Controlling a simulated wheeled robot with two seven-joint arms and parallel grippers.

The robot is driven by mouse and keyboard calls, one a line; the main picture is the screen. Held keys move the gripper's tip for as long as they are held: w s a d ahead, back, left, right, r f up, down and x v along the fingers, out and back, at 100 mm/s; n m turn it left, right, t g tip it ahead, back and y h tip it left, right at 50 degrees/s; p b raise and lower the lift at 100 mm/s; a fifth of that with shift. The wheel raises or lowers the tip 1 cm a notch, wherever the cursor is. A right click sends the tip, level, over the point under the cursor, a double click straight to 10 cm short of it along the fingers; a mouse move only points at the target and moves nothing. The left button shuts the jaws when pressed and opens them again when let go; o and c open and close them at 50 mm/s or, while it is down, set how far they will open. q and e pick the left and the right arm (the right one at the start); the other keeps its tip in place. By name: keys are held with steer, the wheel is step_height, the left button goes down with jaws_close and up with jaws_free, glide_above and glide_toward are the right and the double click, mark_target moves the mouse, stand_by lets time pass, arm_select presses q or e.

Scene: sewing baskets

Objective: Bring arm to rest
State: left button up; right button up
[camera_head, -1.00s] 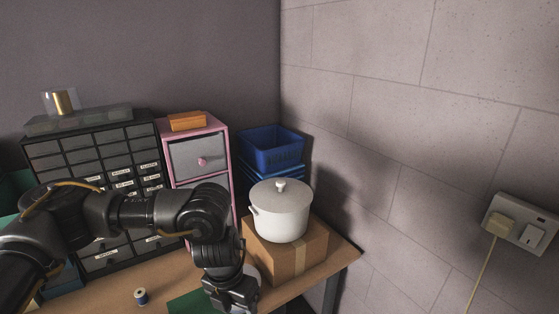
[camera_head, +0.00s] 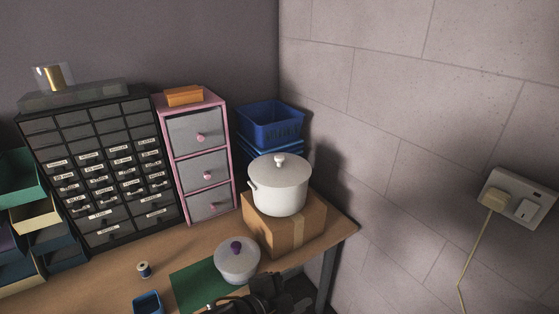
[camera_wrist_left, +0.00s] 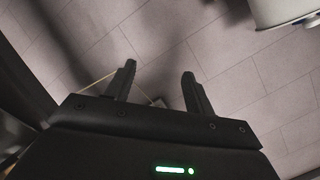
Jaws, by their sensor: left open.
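My left arm shows only as a dark part at the bottom edge of the head view, in front of the table. In the left wrist view my left gripper (camera_wrist_left: 158,88) has its two fingers apart with nothing between them. Behind the fingers are the tiled wall and a thin pale cord. My right gripper is not in view.
A white lidded pot (camera_head: 279,188) stands on a cardboard box (camera_head: 283,235) at the table's right end. A smaller pot with a purple knob (camera_head: 237,262) sits on a green mat (camera_head: 199,289). A thread spool (camera_head: 144,270) and a blue container (camera_head: 147,303) stand left. Drawer cabinets line the back.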

arm_select(q)
steer(key=s+a+f+n+y, duration=0.25)
steer(key=a+f+n, duration=0.25)
steer(key=a, duration=0.3)
steer(key=s+a+f+n+y, duration=0.2)
steer(key=a+f+n+y, duration=0.2)
steer(key=a+f+n, duration=0.3)
steer(key=s+a+f+n+g+y, duration=0.2)
steer(key=s+a+f+n+g, duration=0.1)
steer(key=s+a, duration=0.4)
steer(key=s+a+f+n+g+y, duration=0.2)
steer(key=s+a+f+n+g, duration=0.1)
steer(key=s+a, duration=0.45)
step_height(320, 180, down, 28)
steer(key=s+d, duration=0.1)
steer(key=s, duration=0.1)
steer(key=s+a+f+m+g, duration=0.1)
steer(key=s+a+f+g, duration=0.1)
steer(key=s+f, duration=1.1)
steer(key=shift+s+a+f, duration=0.3)
steer(key=shift+s+f, duration=0.05)
steer(key=shift+s, duration=0.8)
